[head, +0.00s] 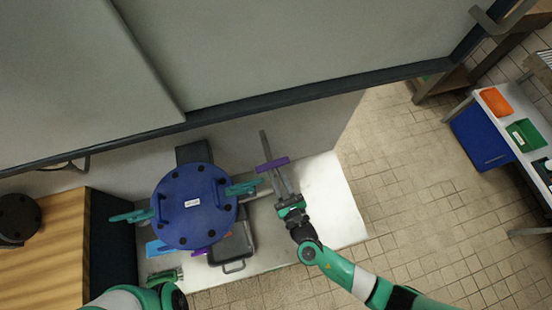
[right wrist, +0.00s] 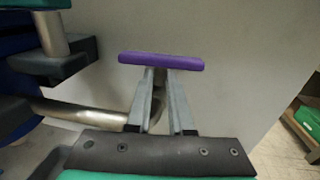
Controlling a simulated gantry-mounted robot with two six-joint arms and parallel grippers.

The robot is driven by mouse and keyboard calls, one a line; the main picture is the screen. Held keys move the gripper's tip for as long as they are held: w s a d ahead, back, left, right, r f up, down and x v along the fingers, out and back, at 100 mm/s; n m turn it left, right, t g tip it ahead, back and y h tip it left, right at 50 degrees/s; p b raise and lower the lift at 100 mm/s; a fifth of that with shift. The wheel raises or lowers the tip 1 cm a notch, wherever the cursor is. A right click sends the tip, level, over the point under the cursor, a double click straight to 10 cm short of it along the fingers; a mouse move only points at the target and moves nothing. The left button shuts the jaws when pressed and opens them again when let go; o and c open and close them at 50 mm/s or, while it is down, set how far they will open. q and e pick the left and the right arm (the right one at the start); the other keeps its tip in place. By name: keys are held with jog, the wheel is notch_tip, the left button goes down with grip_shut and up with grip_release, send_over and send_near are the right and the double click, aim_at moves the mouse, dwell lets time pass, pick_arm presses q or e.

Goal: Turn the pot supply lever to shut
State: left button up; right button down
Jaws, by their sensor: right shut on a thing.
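A purple lever (head: 272,164), which I take to be the pot supply lever, stands right of a round blue lid (head: 195,206). In the head view it lies crosswise to a narrow grey bar beside it. In the right wrist view the lever (right wrist: 160,60) is a level bar right ahead of the fingers. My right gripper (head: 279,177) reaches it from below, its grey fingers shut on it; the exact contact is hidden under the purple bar. Part of my left arm shows at the bottom left; its gripper does not show clearly.
Teal levers sit at the lid's right (head: 243,188) and left (head: 131,216). A metal pipe (right wrist: 85,115) runs left of the fingers. A dark-edged grey panel (head: 300,50) overhangs the back. Tiled floor is clear between.

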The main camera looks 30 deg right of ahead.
dwell(0.3)
jog(key=c, duration=0.8)
grip_release()
